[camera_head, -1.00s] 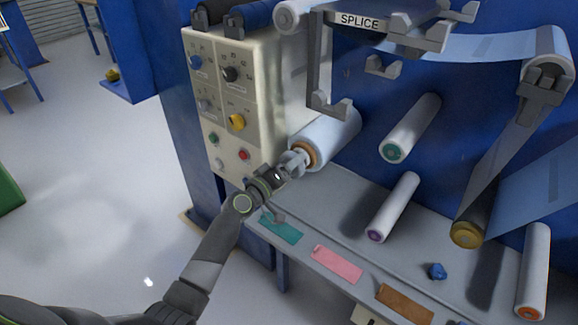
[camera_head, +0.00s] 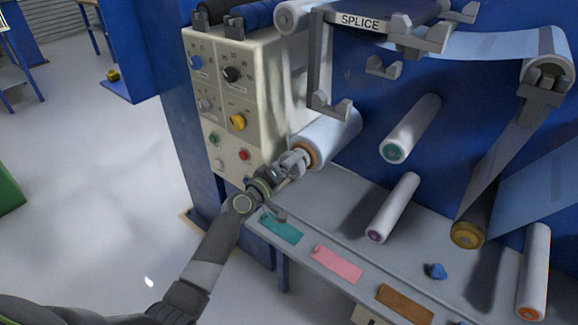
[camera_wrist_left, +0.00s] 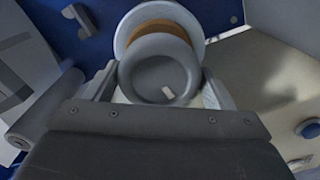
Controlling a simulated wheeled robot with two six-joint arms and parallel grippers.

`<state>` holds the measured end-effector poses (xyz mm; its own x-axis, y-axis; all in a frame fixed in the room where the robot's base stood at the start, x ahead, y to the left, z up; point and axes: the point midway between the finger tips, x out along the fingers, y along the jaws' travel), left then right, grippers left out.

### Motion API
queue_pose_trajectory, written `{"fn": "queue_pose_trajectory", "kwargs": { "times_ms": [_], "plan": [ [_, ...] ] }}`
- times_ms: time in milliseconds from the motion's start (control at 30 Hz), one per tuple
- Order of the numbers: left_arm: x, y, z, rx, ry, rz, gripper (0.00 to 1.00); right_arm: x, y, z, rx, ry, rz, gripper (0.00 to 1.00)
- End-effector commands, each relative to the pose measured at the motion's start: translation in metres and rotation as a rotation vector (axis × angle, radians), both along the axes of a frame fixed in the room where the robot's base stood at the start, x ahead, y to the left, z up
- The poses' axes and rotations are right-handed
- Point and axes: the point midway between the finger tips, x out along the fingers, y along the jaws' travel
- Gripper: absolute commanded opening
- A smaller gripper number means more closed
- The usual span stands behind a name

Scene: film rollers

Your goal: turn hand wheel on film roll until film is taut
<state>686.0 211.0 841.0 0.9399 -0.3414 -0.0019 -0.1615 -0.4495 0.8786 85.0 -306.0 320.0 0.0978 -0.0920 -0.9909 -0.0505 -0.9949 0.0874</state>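The white film roll (camera_head: 331,136) with an orange-brown core sticks out from the blue machine wall, right of the control panel. The grey hand wheel (camera_wrist_left: 159,68) at its near end faces the left wrist camera and has a small white mark. My left gripper (camera_head: 297,160) is at this end of the roll. In the left wrist view its two fingers (camera_wrist_left: 157,88) sit on opposite sides of the wheel and appear to touch its rim, shut on it. The film (camera_head: 490,46) runs from the splice unit over an upper right roller. My right gripper is out of view.
The cream control panel (camera_head: 226,105) with knobs and buttons stands close left of the gripper. White rollers (camera_head: 411,128) stick out on the right. The grey shelf (camera_head: 300,232) below holds teal, pink and brown cards and a blue lump (camera_head: 436,271). The splice unit (camera_head: 362,22) overhangs above.

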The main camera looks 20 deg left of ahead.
Motion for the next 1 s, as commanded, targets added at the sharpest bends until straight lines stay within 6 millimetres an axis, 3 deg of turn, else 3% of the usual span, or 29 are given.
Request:
{"fn": "queue_pose_trajectory", "kwargs": {
  "times_ms": [100,533,667,1000],
  "plan": [
    [0.0,0.0,0.0,0.001,0.0,0.0,0.93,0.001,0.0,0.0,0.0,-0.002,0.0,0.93],
    [-0.009,0.004,0.0,0.0,0.0,0.001,0.93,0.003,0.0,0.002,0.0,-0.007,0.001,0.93],
    [-0.029,0.011,0.0,0.002,0.0,0.001,0.93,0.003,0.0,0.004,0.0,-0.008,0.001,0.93],
    [-0.101,0.037,-0.001,0.004,0.0,0.001,0.93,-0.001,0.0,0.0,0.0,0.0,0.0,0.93]
  ]
}}
